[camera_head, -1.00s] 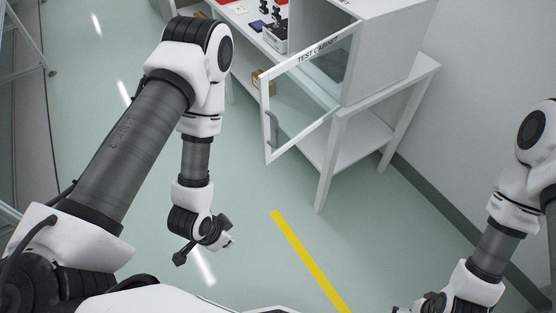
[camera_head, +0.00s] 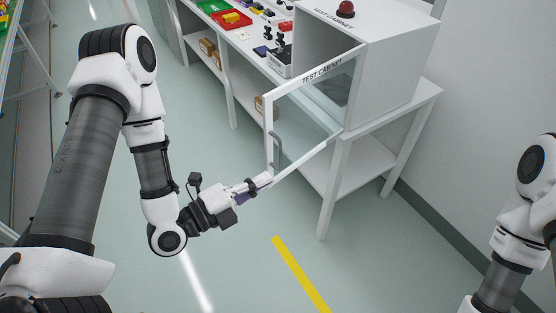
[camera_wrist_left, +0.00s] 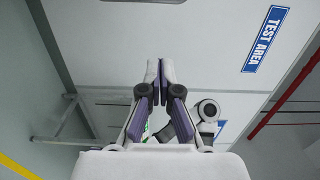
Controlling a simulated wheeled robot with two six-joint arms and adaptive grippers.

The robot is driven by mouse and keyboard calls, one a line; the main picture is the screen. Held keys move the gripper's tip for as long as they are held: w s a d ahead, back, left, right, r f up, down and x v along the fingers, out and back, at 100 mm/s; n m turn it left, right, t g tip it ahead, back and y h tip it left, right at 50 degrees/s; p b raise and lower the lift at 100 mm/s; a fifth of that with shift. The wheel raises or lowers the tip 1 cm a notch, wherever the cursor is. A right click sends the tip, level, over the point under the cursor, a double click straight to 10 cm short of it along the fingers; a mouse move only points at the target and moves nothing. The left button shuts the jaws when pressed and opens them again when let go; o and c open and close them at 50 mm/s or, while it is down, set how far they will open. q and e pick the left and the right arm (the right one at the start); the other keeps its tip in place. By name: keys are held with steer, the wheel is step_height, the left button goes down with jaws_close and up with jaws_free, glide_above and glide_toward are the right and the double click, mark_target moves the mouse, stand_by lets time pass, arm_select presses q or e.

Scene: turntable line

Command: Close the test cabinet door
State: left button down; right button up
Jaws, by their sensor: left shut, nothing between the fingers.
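The test cabinet (camera_head: 378,55) is a white box on a white bench. Its glass door (camera_head: 318,82), white-framed and labelled TEST CABINET, stands open toward me with a grey handle (camera_head: 277,150) near its free edge. My left gripper (camera_head: 266,180) is shut and empty, its tips at the lower free corner of the door; I cannot tell whether they touch it. In the left wrist view the fingers (camera_wrist_left: 161,75) are together with nothing between them. My right arm (camera_head: 520,220) is at the right edge, and its gripper is outside the picture.
The white bench (camera_head: 375,125) carries a red tray (camera_head: 232,19), a green tray (camera_head: 212,6) and small parts. A red button (camera_head: 345,9) sits on the cabinet top. Cardboard boxes (camera_head: 208,47) are on the lower shelf. The floor around the yellow line (camera_head: 300,272) is clear.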

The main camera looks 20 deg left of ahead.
mark_target(279, 157)
arm_select(q)
steer(key=x, duration=0.9)
steer(key=a, duration=0.2)
steer(key=a+p, duration=0.1)
steer(key=shift+w+a+f+p, duration=0.2)
steer(key=shift+w+a+p, duration=0.1)
steer(key=shift+w+a, duration=0.1)
arm_select(e)
steer(key=shift+r, duration=0.25)
steer(key=shift+w+d, duration=0.1)
